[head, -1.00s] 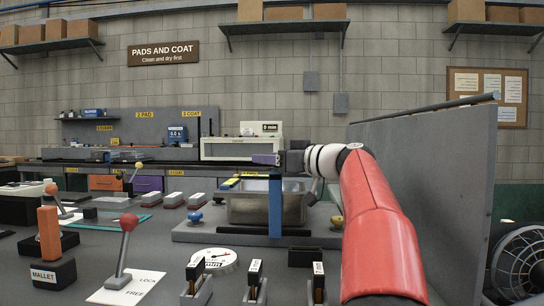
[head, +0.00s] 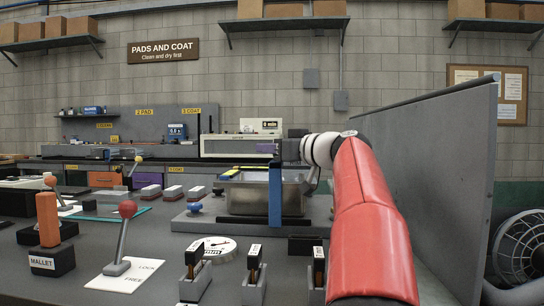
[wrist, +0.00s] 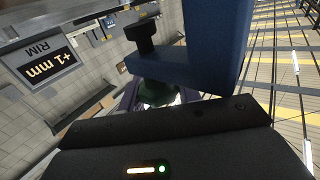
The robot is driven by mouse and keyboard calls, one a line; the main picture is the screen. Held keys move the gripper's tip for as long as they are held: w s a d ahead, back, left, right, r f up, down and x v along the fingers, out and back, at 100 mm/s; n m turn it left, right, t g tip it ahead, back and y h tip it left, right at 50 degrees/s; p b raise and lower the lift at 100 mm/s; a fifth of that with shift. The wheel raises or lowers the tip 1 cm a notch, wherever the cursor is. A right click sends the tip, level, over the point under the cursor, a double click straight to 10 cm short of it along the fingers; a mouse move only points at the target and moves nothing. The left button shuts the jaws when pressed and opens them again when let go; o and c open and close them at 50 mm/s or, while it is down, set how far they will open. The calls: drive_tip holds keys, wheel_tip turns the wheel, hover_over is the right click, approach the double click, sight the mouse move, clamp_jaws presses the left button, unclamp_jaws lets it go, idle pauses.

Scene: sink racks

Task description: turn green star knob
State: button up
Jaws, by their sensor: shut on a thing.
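My gripper (head: 292,150) is at the end of the red arm, beside the top of a blue upright (head: 275,195) at the front of the metal basin (head: 240,195). In the wrist view its dark body (wrist: 160,140) fills the bottom. A small dark green piece, probably the green star knob (wrist: 158,93), shows just past the gripper's edge, below a blue bracket (wrist: 200,60). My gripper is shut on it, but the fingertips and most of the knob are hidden. I cannot make out the knob in the head view.
A grey panel (head: 430,180) stands close to the right of my arm. Small upright clips (head: 253,270), a red-ball lever (head: 127,210) and an orange-handled mallet (head: 48,220) stand in front.

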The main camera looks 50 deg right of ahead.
drive_tip(key=h+b, duration=0.1)
drive_tip(key=m+h+b, duration=0.1)
drive_tip(key=shift+a+f+h, duration=0.1)
drive_tip(key=shift+f+h, duration=0.2)
drive_tip(key=m+h, duration=0.1)
drive_tip(key=h, duration=0.1)
drive_tip(key=m+g+h+b, duration=0.1)
drive_tip(key=m+h, duration=0.1)
drive_tip(key=shift+r, duration=0.35)
drive_tip(key=h, duration=0.1)
drive_tip(key=m+g+h+p, duration=0.1)
drive_tip(key=m+h, duration=0.1)
drive_tip(key=shift+d+r+g+p, duration=0.25)
drive_tip(key=shift+d+g+p, duration=0.05)
drive_tip(key=shift+d+p, duration=0.05)
drive_tip(key=shift+s+d+m+g+h+p, duration=0.15)
drive_tip(key=shift+m+g+h+p, duration=0.35)
drive_tip(key=shift+m+h+p, duration=0.35)
drive_tip(key=shift+f+m+g+h+p, duration=0.15)
drive_tip(key=shift+m+g+h+p, duration=0.1)
drive_tip(key=shift+g+h+p, duration=0.15)
drive_tip(key=o, duration=1)
drive_tip(key=shift+d+f, duration=0.1)
drive_tip(key=shift+c, duration=0.2)
drive_tip(key=b+v, duration=0.2)
drive_tip(key=v, duration=0.6)
